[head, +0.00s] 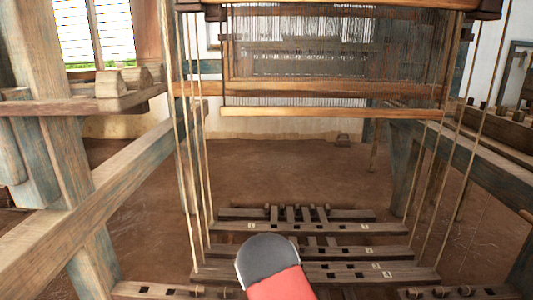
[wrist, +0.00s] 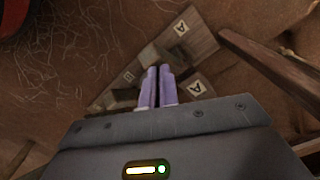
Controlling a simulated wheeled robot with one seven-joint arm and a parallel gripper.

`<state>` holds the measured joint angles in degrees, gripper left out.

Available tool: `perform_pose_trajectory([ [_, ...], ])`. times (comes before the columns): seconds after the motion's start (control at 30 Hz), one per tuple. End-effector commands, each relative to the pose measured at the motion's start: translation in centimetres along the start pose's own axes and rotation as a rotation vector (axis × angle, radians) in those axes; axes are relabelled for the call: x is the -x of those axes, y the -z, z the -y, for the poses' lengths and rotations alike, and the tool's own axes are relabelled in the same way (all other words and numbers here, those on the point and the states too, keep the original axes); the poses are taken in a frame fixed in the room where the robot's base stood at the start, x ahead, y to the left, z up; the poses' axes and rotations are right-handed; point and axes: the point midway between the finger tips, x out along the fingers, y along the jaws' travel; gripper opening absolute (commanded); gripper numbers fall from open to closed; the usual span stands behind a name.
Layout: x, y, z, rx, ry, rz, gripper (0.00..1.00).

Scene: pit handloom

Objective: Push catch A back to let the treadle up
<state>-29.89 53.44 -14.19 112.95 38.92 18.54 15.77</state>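In the wrist view my gripper (wrist: 158,72) has its two purple fingers side by side with only a thin gap, and no object shows between them. The fingertips are beside or on a small wooden block (wrist: 153,54), which may be catch A; I cannot tell whether they touch. A wooden board (wrist: 205,42) carries a white A tag (wrist: 181,27). A second A tag (wrist: 196,88) lies right of the fingers and a B tag (wrist: 128,76) lies left. In the head view the slotted treadle boards (head: 320,228) lie low in the loom; the gripper is hidden there.
Loom posts and beams (head: 110,185) stand at left, and another beam (head: 480,170) at right. Vertical cords (head: 190,130) hang on both sides. The reed and warp frame (head: 330,112) hangs above. Brown floor (head: 290,165) is clear behind the treadles. A wooden bar (wrist: 265,62) lies right in the wrist view.

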Motion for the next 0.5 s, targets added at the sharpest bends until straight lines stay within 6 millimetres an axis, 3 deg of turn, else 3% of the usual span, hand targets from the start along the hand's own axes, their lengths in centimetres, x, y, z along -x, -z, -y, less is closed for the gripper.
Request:
perform_pose_trajectory([
  [0.23,0.2,0.3,-0.1,-0.002,0.001,-0.009,0.0],
  [0.5,2.3,-0.2,-0.3,-0.002,0.001,-0.007,0.0],
])
